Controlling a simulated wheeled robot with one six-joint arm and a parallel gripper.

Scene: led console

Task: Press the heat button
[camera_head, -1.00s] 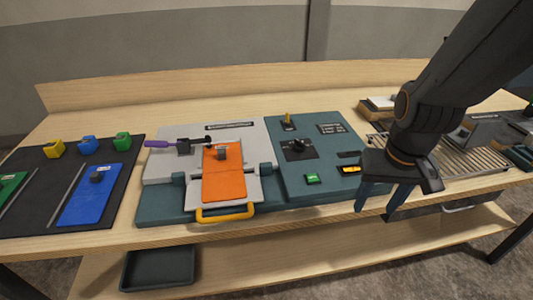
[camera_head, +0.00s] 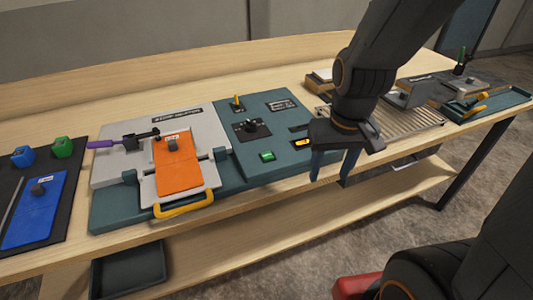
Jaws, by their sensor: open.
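The teal console (camera_head: 240,178) stands on the wooden table, with a grey plate section on its left and a control panel on its right. The panel carries a green button (camera_head: 267,156), an amber-lit element (camera_head: 302,143), a black knob (camera_head: 251,126) and a yellow lever (camera_head: 238,103). Their labels are too small to read, so I cannot tell which is the heat button. My gripper (camera_head: 331,170) is open and empty, its blue fingers pointing down. It appears right of the amber element and at the table's front edge, apart from the panel.
An orange plate (camera_head: 178,167) with a yellow handle (camera_head: 184,205) lies on the console's left part. A purple-handled lever (camera_head: 103,143) is beside it. A ribbed metal rack (camera_head: 405,118) is right of my gripper. A dark mat (camera_head: 62,190) holds blue and green pieces at left.

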